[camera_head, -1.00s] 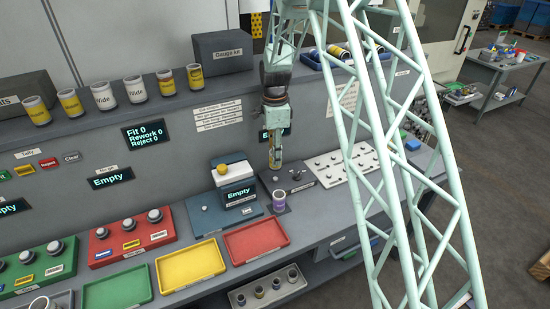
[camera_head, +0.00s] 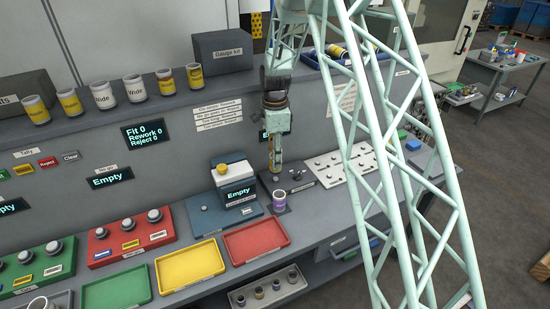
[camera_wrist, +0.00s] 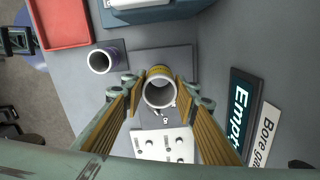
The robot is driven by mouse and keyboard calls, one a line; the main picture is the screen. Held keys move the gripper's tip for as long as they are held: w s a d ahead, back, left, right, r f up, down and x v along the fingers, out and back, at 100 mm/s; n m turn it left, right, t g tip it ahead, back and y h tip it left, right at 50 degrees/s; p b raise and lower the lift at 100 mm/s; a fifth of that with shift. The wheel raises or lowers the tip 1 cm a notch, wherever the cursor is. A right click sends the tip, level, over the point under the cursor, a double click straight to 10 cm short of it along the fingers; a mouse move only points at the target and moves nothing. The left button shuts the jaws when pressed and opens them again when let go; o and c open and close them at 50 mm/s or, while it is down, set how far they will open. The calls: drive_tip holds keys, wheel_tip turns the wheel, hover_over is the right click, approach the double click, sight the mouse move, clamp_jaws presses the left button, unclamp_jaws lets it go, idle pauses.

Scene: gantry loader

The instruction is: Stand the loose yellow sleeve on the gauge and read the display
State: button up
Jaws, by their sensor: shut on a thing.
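My gripper (camera_wrist: 160,88) is shut on a sleeve with a yellow band (camera_wrist: 160,71), seen from above as a pale open ring in the wrist view. The sleeve is upright between the fingers, over a dark plate (camera_wrist: 178,58). In the head view my gripper (camera_head: 275,168) hangs above the dark fixture (camera_head: 303,186) with small knobs; the held sleeve is hard to make out there. The wrist view shows a display reading "Empty" (camera_wrist: 237,108) beside a "Bore ga…" label (camera_wrist: 264,135). Whether the sleeve touches the plate cannot be told.
A purple-banded sleeve (camera_head: 279,201) stands on a small pad close to my gripper; it also shows in the wrist view (camera_wrist: 101,61). A blue unit (camera_head: 236,187) reading "Empty" stands to the left. Red (camera_head: 256,242), yellow (camera_head: 190,265) and green (camera_head: 118,289) trays lie in front.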

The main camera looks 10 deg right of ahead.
drive_tip(key=shift+f+b, duration=1.1)
drive_tip(key=shift+f, duration=1.5)
drive_tip(key=shift+f, duration=0.3)
drive_tip(key=o, duration=1.1)
drive_tip(key=shift+r, duration=0.1)
wheel_tip(320, 180, up, 12)
idle(0.9)
